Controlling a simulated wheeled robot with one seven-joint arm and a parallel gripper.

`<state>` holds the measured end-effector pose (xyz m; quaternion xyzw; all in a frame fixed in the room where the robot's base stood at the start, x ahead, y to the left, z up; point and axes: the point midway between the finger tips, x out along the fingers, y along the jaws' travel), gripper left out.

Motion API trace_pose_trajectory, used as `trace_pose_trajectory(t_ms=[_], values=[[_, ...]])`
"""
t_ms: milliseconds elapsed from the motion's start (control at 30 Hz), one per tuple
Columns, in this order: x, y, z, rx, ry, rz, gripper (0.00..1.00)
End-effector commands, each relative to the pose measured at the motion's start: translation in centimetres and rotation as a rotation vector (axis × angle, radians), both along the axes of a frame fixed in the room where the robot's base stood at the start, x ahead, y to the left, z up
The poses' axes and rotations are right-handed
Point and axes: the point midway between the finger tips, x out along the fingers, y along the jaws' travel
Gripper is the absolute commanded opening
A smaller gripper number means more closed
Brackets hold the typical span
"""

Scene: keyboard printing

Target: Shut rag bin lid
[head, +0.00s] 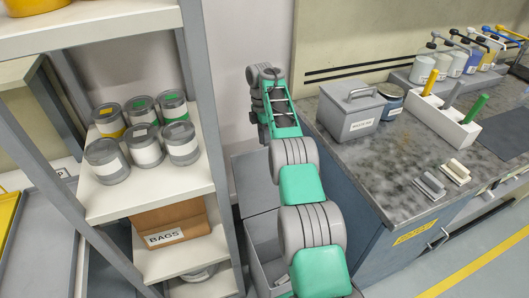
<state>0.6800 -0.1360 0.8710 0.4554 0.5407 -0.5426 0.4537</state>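A grey bin (256,238) stands on the floor between the shelf unit and the counter. Its top is open and part of its inside shows. A flat grey panel that looks like its lid (255,180) stands raised at the back of the bin, near the wall. My green and grey arm reaches over the bin and hides its right side. My gripper (264,72) is at the far end of the arm, above and beyond the raised lid, near the wall. It looks apart from the lid. Its fingers are too small and overlapped to read.
The shelf unit (205,110) on the left holds several cans and a box labelled BAGS (172,228). The counter (400,175) on the right carries a lidded grey box (350,110), a white holder (440,122) and bottles. The gap between them is narrow.

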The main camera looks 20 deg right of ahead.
Motion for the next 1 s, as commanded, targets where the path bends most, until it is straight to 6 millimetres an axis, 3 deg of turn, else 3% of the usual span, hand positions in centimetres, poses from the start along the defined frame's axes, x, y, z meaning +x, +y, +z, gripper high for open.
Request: trace_pose_trajectory(t_ms=[100, 367, 767, 1000], values=[[-0.19, 0.01, -1.01, 0.000, 0.000, 0.000, 0.34], [-0.22, 0.07, -1.07, 0.001, 0.000, 0.000, 0.34], [-0.21, 0.08, -1.08, 0.001, 0.000, 0.000, 0.01], [-0.21, 0.07, -1.09, 0.001, 0.000, 0.000, 0.00]])
